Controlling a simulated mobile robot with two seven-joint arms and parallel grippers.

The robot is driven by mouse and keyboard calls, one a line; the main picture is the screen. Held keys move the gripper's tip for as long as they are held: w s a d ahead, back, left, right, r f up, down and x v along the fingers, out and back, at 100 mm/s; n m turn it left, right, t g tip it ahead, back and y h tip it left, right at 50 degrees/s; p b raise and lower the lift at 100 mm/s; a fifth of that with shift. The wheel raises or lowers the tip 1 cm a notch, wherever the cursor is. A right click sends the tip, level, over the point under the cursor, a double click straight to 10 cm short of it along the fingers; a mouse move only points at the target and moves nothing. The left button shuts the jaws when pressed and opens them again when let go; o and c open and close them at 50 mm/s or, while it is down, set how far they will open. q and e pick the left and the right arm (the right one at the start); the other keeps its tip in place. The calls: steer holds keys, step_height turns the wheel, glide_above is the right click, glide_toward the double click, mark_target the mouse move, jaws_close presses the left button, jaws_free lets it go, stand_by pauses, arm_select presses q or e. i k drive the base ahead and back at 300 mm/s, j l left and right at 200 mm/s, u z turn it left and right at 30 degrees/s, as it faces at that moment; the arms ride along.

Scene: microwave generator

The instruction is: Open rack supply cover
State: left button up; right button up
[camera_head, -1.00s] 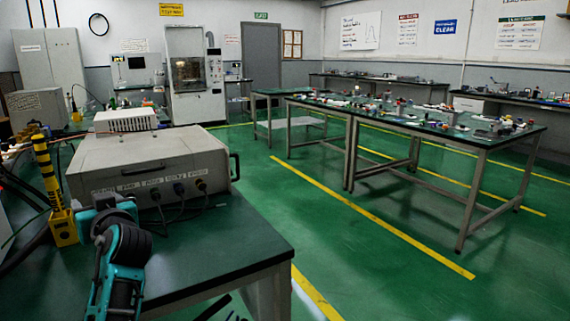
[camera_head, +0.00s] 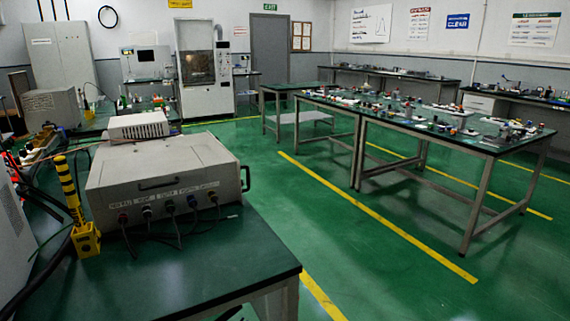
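A large beige-grey equipment case (camera_head: 165,175) with a handle on its right side and several cable sockets along its front sits on the green-topped bench (camera_head: 225,250) at the left. A smaller white vented box (camera_head: 138,126) stands on or just behind its top. I cannot tell which of these, if any, is the rack supply cover. Neither of my grippers shows in the view now.
A yellow-and-black striped post (camera_head: 70,190) stands left of the case, with cables around it. A long table (camera_head: 400,115) with many small parts is at the right. The green floor (camera_head: 330,230) between is clear. A white cabinet machine (camera_head: 205,70) stands at the back.

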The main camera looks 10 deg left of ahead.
mark_target(157, 169)
steer(key=u, duration=1.1)
steer(key=i+l+u, duration=0.15)
